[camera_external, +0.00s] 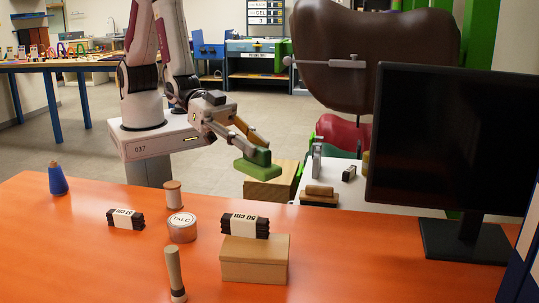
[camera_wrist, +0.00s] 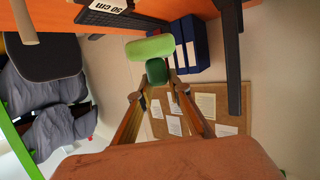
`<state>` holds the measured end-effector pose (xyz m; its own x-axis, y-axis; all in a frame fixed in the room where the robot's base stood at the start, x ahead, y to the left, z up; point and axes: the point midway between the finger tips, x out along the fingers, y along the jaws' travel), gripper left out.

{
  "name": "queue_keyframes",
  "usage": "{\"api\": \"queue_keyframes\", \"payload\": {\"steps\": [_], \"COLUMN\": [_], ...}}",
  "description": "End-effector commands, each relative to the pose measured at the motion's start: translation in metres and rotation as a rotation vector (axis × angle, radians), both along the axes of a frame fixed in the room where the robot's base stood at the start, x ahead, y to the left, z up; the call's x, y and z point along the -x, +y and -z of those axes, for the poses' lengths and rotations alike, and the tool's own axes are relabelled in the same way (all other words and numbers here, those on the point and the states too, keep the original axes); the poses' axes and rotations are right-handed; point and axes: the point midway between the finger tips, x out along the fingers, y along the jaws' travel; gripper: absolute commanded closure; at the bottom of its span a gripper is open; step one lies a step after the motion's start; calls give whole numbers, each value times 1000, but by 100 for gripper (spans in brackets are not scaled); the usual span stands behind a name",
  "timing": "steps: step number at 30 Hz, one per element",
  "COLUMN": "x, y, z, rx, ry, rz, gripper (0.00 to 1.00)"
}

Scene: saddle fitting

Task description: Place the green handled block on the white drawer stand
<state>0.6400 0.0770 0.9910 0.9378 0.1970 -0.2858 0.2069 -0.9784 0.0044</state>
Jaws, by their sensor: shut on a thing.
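The green handled block (camera_external: 258,168) is in the air beyond the far edge of the orange bench, near a wooden box. My gripper (camera_external: 259,151) is shut on its handle, with the light green slab below. In the wrist view the dark green handle (camera_wrist: 157,71) sits between the fingertips of my gripper (camera_wrist: 157,88), and the lighter slab (camera_wrist: 150,47) lies beyond it. A white top (camera_external: 388,196) stands behind the bench to the right of the block. No drawers show on it, so I cannot tell whether it is the white drawer stand.
The wooden box (camera_external: 270,185) is just below and right of the block. A wooden-handled tool (camera_external: 319,195) and a metal upright (camera_external: 317,160) are by the white top. A black monitor (camera_external: 445,150) hides its right side. Bundles, a tin and spools stand on the orange bench (camera_external: 60,250).

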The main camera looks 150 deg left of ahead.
Motion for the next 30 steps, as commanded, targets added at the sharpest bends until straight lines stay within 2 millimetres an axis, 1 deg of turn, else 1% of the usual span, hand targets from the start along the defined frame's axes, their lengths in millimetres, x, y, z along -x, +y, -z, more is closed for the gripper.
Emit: {"api": "queue_keyframes", "payload": {"steps": [2,5,8,20,30], "x": [10,20,27,53,86], "y": [4,19,39,136,219], "z": [-3,1,6,41,77], "rx": [-3,-4,-7,-13,-16], "ry": [4,10,11,17,20], "rz": [21,25,9,-118,-238], "gripper": [100,100,100,100,100]}}
